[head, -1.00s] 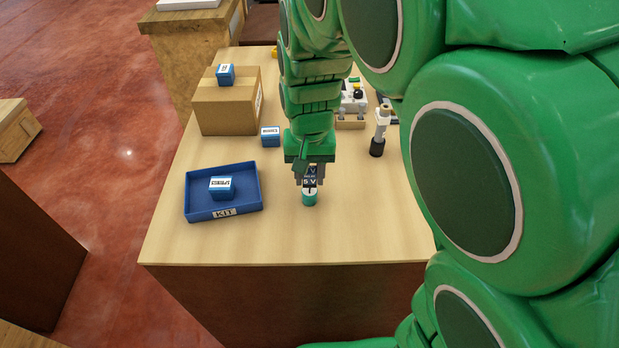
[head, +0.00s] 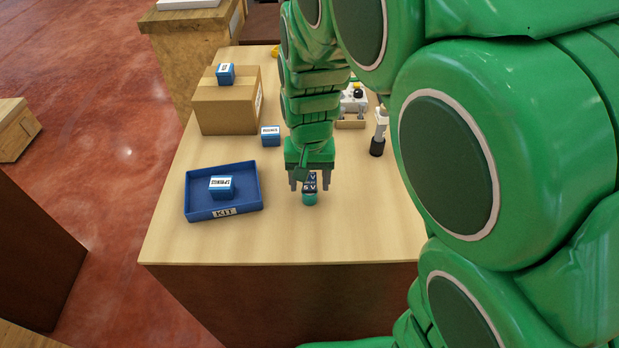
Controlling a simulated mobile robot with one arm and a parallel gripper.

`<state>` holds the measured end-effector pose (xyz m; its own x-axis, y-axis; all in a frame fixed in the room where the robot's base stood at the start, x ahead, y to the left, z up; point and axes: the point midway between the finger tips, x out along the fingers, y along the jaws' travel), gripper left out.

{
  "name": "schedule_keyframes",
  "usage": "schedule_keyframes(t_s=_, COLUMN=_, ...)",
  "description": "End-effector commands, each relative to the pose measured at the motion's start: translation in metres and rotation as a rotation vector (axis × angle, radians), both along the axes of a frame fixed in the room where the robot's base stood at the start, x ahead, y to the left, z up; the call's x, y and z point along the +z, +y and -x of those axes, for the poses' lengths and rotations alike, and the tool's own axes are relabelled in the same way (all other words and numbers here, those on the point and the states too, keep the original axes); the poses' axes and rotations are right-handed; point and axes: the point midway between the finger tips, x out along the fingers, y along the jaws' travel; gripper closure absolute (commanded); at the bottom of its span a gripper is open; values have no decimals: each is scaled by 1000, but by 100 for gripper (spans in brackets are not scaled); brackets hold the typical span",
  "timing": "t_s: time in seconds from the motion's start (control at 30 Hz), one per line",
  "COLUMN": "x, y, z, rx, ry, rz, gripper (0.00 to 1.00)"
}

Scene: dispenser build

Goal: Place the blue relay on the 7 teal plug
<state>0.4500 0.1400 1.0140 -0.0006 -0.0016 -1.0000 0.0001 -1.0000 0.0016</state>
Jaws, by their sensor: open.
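A dark blue relay (head: 310,182) with white lettering including "V" stands upright directly above a teal plug (head: 309,199) near the front of the table. The relay appears to rest on the plug; the exact seating is too small to tell, and any number on the plug cannot be read. My gripper (head: 310,188) is open, pointing down, with one finger on each side of the relay and a visible gap to each. The top of the relay is partly hidden by my gripper.
A blue KIT tray (head: 188,208) holding a small blue box (head: 221,187) lies left. Behind it are a blue box (head: 270,136) and a cardboard carton (head: 226,112) bearing another blue box (head: 226,74). A black-and-white upright part (head: 379,135) stands right. The table's front is clear.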

Motion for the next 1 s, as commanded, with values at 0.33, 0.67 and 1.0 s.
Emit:
schedule_keyframes(t_s=0.33, x=38, y=0, z=-1, rx=0, ry=-5, rz=-1, gripper=39)
schedule_keyframes(t_s=0.67, x=96, y=0, z=-1, rx=-1, ry=-3, rz=-1, gripper=39)
schedule_keyframes(t_s=1.0, x=122, y=0, z=0, rx=0, ry=0, rz=0, gripper=39)
